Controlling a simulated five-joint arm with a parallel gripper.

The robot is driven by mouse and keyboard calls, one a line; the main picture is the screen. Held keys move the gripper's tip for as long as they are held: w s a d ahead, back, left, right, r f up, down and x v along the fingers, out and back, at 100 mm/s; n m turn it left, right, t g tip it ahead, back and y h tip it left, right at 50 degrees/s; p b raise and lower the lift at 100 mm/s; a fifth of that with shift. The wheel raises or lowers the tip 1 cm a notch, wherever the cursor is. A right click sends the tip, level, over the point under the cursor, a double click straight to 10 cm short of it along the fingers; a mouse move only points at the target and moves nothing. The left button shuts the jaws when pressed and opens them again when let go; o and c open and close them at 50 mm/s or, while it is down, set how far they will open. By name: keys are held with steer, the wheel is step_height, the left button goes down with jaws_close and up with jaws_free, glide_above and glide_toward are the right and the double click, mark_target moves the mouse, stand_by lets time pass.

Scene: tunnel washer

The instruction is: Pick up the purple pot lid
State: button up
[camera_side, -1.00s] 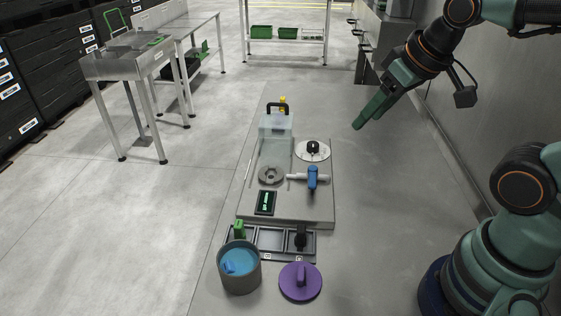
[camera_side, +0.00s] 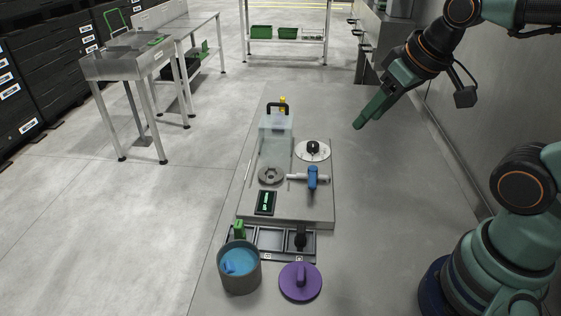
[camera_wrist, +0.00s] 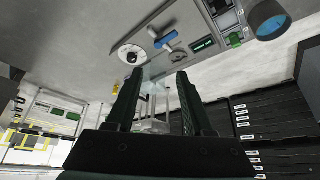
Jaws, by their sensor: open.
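The purple pot lid (camera_side: 300,283) lies flat at the near end of the bench in the side view, with its upright purple handle on top. It is just right of the grey pot (camera_side: 240,277), which holds blue contents. My gripper (camera_side: 360,126) is open and empty, raised at the upper right, far from the lid. In the wrist view my gripper (camera_wrist: 155,80) shows two dark, parted fingers with nothing between them. I cannot make out the lid in the wrist view.
A grey plate (camera_side: 285,213) bears a clear box with a black handle (camera_side: 277,135), a blue-handled valve (camera_side: 312,178), a white disc with a black knob (camera_side: 313,150) and a grey ring (camera_side: 271,174). A black tray (camera_side: 270,243) lies between plate and lid. Bench right of the lid is clear.

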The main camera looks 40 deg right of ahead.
steer(key=n+g, duration=0.6)
steer(key=n, duration=2.1)
glide_above(301, 272)
step_height(301, 272, down, 12)
steer(key=f, duration=0.6)
steer(key=shift+w+d+f, duration=0.1)
steer(key=shift+d+f, duration=0.05)
steer(key=shift+d, duration=0.15)
steer(key=shift+a+f, duration=0.15)
steer(key=shift+f, duration=1.25)
steer(key=shift+a+f, duration=0.15)
steer(key=shift+f, duration=1.25)
jaws_close()
